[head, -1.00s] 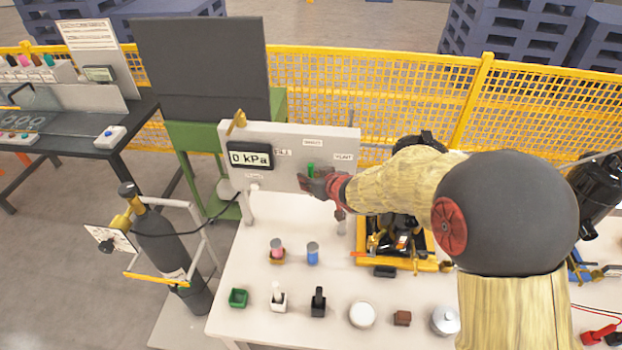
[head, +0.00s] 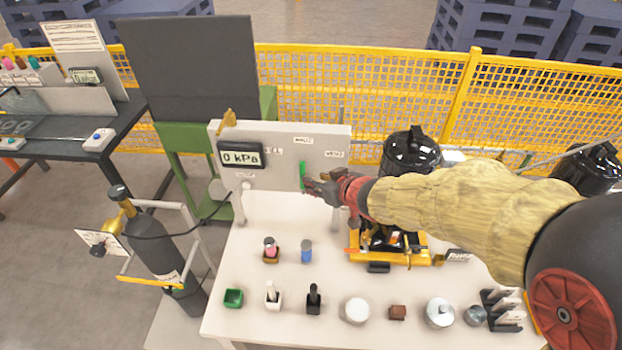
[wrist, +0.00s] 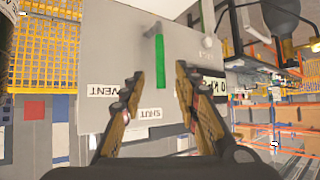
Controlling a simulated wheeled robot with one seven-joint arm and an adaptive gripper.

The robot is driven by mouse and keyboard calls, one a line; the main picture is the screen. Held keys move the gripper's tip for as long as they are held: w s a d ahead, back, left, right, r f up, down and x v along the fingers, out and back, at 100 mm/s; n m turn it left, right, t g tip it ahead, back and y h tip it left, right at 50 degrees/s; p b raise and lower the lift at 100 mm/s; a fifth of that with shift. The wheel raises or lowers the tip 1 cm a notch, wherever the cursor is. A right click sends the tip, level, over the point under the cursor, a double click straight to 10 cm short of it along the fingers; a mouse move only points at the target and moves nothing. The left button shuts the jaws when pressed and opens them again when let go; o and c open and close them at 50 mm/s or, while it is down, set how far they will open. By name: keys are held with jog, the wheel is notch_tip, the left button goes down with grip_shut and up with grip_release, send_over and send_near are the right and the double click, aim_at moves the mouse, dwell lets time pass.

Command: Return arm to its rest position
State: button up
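My gripper (head: 312,187) is in front of the grey panel (head: 280,140), with my arm reaching in from the right. A green lever handle (head: 302,175) on the panel shows just left of the fingertips. A display on the panel (head: 241,157) reads 0 kPa.
A gas cylinder (head: 160,250) stands left of the table. A yellow mesh fence (head: 350,80) runs behind.

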jog(key=shift+s+d+r, duration=0.25)
jog(key=shift+s+r, duration=0.05)
jog(key=shift+s, duration=0.1)
